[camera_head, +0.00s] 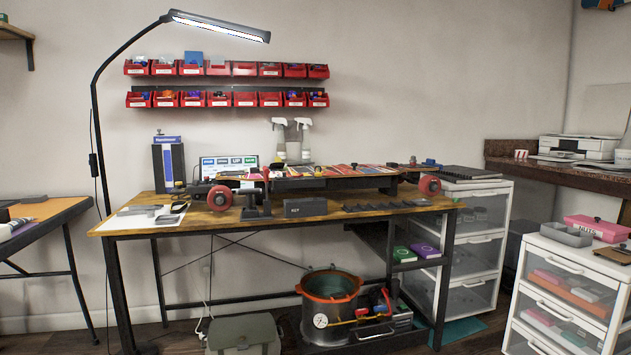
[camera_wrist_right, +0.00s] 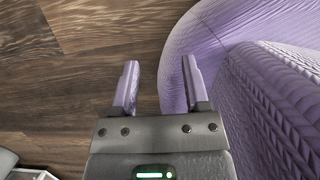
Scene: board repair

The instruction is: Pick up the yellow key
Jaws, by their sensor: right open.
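I cannot make out a yellow key for certain. A small yellowish spot (camera_head: 178,184) shows near the left end of the wooden workbench (camera_head: 230,218), by a dark tool, too small to identify. My right gripper (camera_wrist_right: 157,75) shows only in the right wrist view. Its two fingers are apart with nothing between them, above a wood-plank floor (camera_wrist_right: 95,60), away from the bench. My left gripper is in neither view.
A skateboard deck with red wheels (camera_head: 220,198) rests across the bench top among small parts. A lamp (camera_head: 218,26) arches above. Red bins (camera_head: 220,69) hang on the wall. White drawer units (camera_head: 470,240) stand at right. A pot (camera_head: 331,288) sits below the bench.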

